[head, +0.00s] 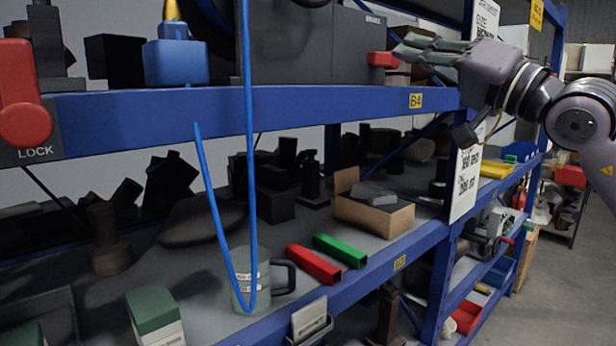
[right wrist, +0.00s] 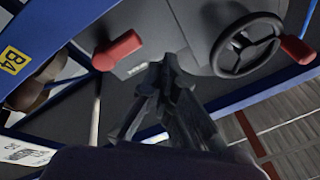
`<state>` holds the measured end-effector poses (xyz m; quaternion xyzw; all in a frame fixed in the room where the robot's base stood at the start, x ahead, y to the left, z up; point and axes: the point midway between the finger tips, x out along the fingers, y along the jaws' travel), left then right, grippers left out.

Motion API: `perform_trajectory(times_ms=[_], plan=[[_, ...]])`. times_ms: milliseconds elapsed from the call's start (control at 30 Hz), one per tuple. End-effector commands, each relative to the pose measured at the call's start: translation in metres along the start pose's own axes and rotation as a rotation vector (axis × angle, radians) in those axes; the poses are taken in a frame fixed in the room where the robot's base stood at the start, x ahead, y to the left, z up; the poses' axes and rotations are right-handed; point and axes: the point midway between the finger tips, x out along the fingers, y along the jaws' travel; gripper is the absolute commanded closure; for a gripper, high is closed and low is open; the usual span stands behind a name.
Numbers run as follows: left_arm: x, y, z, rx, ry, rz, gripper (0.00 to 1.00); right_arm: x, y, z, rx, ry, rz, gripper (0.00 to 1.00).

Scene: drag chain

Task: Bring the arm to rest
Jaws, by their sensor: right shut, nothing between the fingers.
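My right gripper (head: 408,50) is at the upper right of the head view. Its arm comes in from the right edge, and its fingers point left above the blue shelf beam. The fingers are shut and empty. In the right wrist view the closed fingers (right wrist: 160,95) point up toward a dark machine (right wrist: 165,45) with a red handle (right wrist: 118,50). The red handle also shows in the head view (head: 382,59), just left of the fingertips. I cannot tell the gap between them. My left gripper is not in view.
A blue cable (head: 222,235) hangs in a loop before the shelf. A red lock handle (head: 24,95) is at the left. The lower shelf holds a mug (head: 250,285), red (head: 313,264) and green (head: 340,250) bars and a cardboard box (head: 375,217). Open floor (head: 565,290) lies right.

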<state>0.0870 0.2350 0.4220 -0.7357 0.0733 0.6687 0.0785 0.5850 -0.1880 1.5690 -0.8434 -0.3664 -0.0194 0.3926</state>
Motion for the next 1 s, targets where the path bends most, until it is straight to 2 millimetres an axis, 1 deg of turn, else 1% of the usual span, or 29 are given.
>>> perform_trajectory(times_ms=[33, 67, 100, 133, 167, 200, 233, 267, 300, 367, 400, 467, 500, 567, 600, 667, 700, 767, 800, 867, 900, 967, 1000], plan=[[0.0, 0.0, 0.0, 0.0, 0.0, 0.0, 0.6, 0.008, 0.004, 0.035, 0.169, -0.05, -0.066, 1.0], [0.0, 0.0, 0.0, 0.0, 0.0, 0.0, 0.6, 0.01, 0.004, 0.051, 0.285, -0.072, -0.111, 1.0], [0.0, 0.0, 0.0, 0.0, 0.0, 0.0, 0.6, 0.011, 0.003, 0.071, 0.45, -0.1, -0.17, 1.0], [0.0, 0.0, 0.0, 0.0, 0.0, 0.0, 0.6, 0.01, 0.001, 0.084, 0.578, -0.117, -0.214, 1.0], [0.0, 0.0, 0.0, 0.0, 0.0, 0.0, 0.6, 0.009, 0.001, 0.095, 0.708, -0.133, -0.253, 1.0], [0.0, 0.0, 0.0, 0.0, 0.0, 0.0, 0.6, 0.005, 0.002, 0.107, 0.883, -0.147, -0.304, 1.0], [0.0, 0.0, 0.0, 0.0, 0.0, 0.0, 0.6, 0.002, 0.004, 0.114, 1.015, -0.153, -0.339, 1.0], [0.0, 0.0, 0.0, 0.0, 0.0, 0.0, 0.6, -0.002, 0.007, 0.12, 1.15, -0.157, -0.375, 1.0], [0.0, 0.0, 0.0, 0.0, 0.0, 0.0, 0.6, -0.007, 0.013, 0.126, 1.33, -0.155, -0.419, 1.0], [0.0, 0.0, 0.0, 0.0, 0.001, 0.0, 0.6, -0.017, 0.028, 0.132, 1.601, -0.138, -0.485, 1.0], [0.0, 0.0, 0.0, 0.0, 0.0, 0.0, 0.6, -0.025, 0.041, 0.135, 1.782, -0.115, -0.528, 1.0], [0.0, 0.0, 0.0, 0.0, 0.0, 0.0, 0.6, -0.037, 0.066, 0.14, 2.052, -0.064, -0.595, 1.0], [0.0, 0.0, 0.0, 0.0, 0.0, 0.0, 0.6, -0.047, 0.085, 0.144, 2.227, -0.017, -0.644, 1.0], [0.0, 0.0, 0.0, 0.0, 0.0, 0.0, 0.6, -0.064, 0.118, 0.153, 2.483, 0.077, -0.724, 1.0], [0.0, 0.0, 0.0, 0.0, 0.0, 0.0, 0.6, -0.076, 0.142, 0.162, 2.646, 0.155, -0.783, 1.0], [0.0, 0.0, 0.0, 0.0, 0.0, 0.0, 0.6, -0.098, 0.179, 0.178, 2.874, 0.3, -0.886, 1.0], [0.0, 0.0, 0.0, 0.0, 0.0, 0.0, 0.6, -0.113, 0.203, 0.191, -2.932, -0.398, 0.937, 1.0], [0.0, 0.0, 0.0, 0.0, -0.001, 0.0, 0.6, -0.136, 0.235, 0.213, -2.693, -0.499, 0.917, 1.0], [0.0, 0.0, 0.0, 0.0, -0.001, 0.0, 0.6, -0.153, 0.255, 0.23, -2.539, -0.56, 0.909, 1.0], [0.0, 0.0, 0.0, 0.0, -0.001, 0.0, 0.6, -0.179, 0.281, 0.258, -2.317, -0.647, 0.904, 1.0], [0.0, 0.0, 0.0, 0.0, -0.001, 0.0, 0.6, -0.197, 0.296, 0.278, -2.173, -0.701, 0.902, 1.0], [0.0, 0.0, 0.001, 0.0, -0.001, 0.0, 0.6, -0.226, 0.315, 0.309, -1.962, -0.777, 0.907, 1.0], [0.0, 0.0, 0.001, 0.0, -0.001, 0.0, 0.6, -0.245, 0.324, 0.331, -1.823, -0.825, 0.912, 1.0]])
